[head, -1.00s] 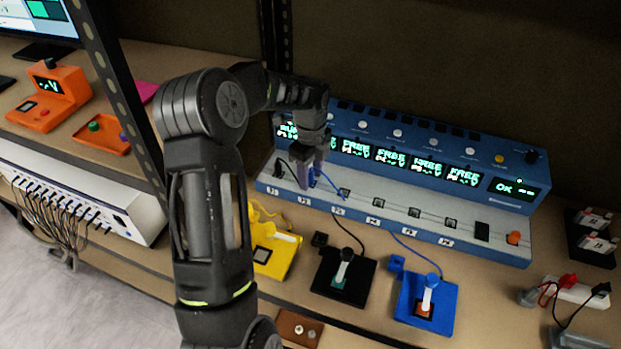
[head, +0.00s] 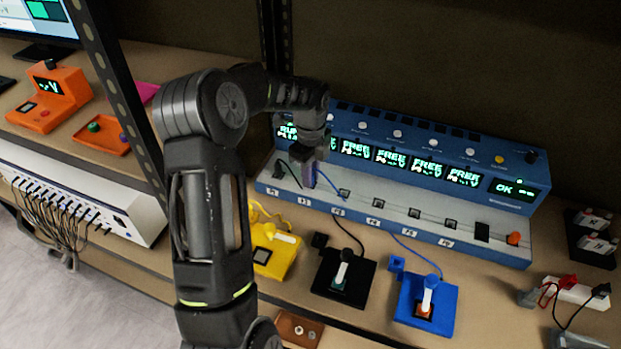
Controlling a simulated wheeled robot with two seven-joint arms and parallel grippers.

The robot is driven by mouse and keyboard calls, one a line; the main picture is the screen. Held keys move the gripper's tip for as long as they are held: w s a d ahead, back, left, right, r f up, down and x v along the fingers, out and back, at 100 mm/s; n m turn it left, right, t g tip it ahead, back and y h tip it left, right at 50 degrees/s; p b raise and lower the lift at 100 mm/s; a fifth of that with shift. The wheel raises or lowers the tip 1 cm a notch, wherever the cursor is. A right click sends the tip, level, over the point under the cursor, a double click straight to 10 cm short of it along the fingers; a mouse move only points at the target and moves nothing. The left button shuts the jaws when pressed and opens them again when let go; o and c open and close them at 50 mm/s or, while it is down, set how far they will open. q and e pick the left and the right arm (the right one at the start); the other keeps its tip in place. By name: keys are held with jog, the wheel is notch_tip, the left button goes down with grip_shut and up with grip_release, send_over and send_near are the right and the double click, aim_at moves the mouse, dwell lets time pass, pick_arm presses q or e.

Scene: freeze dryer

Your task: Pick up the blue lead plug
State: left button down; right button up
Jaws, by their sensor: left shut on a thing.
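My left gripper (head: 309,173) is at the left part of the grey ledge of the blue channel unit (head: 400,150), over its second socket position. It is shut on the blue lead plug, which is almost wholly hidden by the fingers. The plug's blue lead (head: 328,182) comes out to the right of the fingers and runs over the ledge's front towards the blue plate (head: 412,302). I cannot tell whether the plug is still seated in the socket. My right gripper is not in view.
A black plug (head: 281,167) sits just left of my gripper. Empty-looking sockets (head: 379,202) lie along the ledge to the right. A yellow plate (head: 283,255) and a black plate (head: 325,285) stand in front. A dark rack post (head: 120,90) rises at the left.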

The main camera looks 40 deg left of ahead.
pick_arm(q)
notch_tip(320, 180, up, 10)
jog(key=shift+r+b, duration=0.1)
jog(key=shift+b, duration=0.5)
dwell(0.4)
jog(key=shift+f, duration=0.7)
jog(key=s+d+b, duration=0.1)
jog(key=d+b, duration=0.1)
jog(key=d, duration=0.7)
jog(key=shift+s+d, duration=0.25)
jog(key=shift+d, duration=0.15)
